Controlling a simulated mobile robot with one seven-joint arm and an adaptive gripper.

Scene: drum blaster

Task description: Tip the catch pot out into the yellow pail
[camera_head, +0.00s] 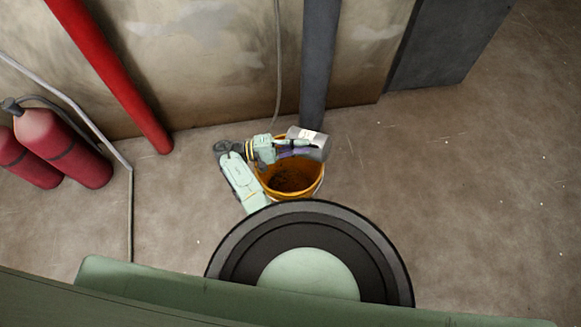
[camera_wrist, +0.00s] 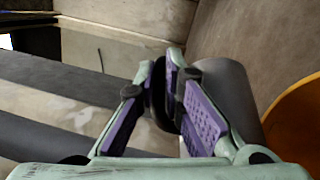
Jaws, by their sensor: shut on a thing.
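The catch pot (camera_head: 318,153) is a grey cylinder with a pale label, over the back right rim of the yellow pail (camera_head: 319,186). In the wrist view the grey pot (camera_wrist: 232,88) is just right of my fingers. My gripper (camera_head: 296,148) reaches across the back of the pail from the left. It is shut on a dark part of the pot, seemingly its handle, between the purple pads in the wrist view (camera_wrist: 163,88). The pail stands on the floor with dark matter inside; its edge also shows in the wrist view (camera_wrist: 295,120). The pot's mouth and exact tilt are unclear.
A grey post (camera_head: 319,60) meets the floor behind the pot. A red pipe (camera_head: 115,80) and red cylinders (camera_head: 65,150) stand at the left, with a thin grey pipe (camera_head: 130,215) nearby. The floor to the right (camera_head: 480,200) is mostly clear.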

